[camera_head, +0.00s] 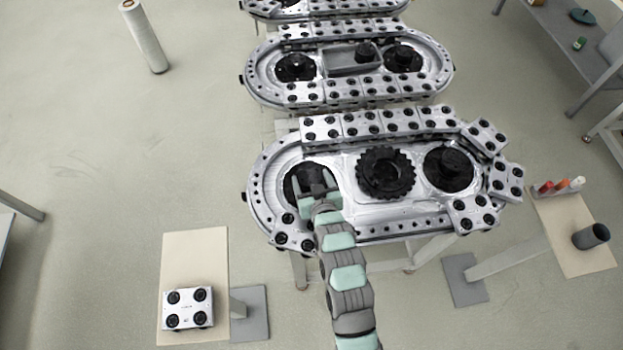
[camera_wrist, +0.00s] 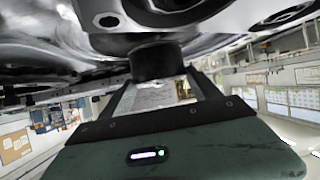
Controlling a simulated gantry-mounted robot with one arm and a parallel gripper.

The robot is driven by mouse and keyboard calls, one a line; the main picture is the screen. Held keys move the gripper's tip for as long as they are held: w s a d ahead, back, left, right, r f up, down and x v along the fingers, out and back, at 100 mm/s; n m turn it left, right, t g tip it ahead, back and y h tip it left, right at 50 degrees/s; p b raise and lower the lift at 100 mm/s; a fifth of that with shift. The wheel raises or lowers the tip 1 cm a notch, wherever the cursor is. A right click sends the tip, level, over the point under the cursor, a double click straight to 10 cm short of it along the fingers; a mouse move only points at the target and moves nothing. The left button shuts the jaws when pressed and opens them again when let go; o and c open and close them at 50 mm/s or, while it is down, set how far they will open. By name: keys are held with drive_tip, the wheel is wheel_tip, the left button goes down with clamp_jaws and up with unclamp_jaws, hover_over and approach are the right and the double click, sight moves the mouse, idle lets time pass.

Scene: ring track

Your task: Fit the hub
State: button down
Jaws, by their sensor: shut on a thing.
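My gripper (camera_head: 315,187) is over the left round black seat (camera_head: 294,196) of the near ring track (camera_head: 350,213). In the wrist view, my gripper (camera_wrist: 160,82) is shut on a dark cylindrical part, which looks like the hub (camera_wrist: 157,61). The hub's far end is close against the metal and dark parts beyond it; I cannot tell whether it is seated. In the head view my fingers largely hide it. A black toothed wheel (camera_head: 385,174) lies at the track's middle. A black stepped hub (camera_head: 450,160) stands at the right end.
Plates with black rollers line the near track's back and right side. One loose roller plate (camera_head: 188,308) lies on a beige stand (camera_head: 195,250) at lower left. Another stand (camera_head: 575,240) at right holds a dark cup (camera_head: 591,236) and small coloured bottles (camera_head: 562,185). More tracks stand behind.

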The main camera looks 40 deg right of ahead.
drive_tip(key=shift+f, duration=0.35)
drive_tip(key=shift+r, duration=0.25)
drive_tip(key=shift+r, duration=0.2)
idle(0.4)
drive_tip(key=shift+s+p, duration=0.1)
drive_tip(key=shift+p, duration=0.25)
idle(1.1)
drive_tip(key=shift+f, duration=0.45)
drive_tip(key=shift+c, duration=0.3)
unclamp_jaws()
drive_tip(key=shift+f, duration=0.1)
drive_tip(key=shift+s, duration=0.1)
